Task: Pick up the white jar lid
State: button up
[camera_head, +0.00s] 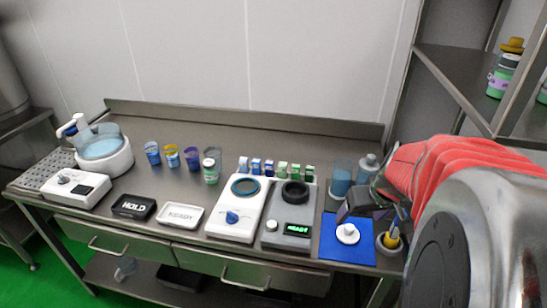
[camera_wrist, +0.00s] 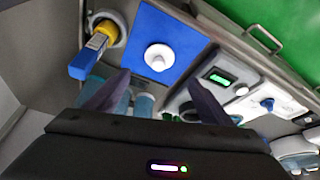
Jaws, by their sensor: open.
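The white jar lid (camera_head: 348,233) lies on a blue mat (camera_head: 334,250) at the right end of the counter, with a round knob on top. In the wrist view the lid (camera_wrist: 158,57) shows whole on the blue mat (camera_wrist: 150,22), just beyond the fingertips and between their lines. My gripper (camera_head: 352,211) hangs over the back part of the mat, near the lid. In the wrist view my gripper (camera_wrist: 158,79) has its two dark fingers wide apart, with nothing between them. The lid looks clear of both fingers.
A grey cup with a yellow-and-blue tool (camera_head: 390,240) stands right of the mat. Behind are a blue-filled jar (camera_head: 341,178) and a bottle (camera_head: 368,166). A steel shelf (camera_head: 455,75) rises at right.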

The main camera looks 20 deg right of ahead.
aim_at(350, 226)
jog(key=shift+x, duration=2.7)
jog(key=shift+w, duration=0.1)
jog(key=shift+f, duration=0.1)
jog(key=shift+d+x, duration=0.2)
jog(key=shift+x, duration=2.35)
jog(key=c, duration=1.3)
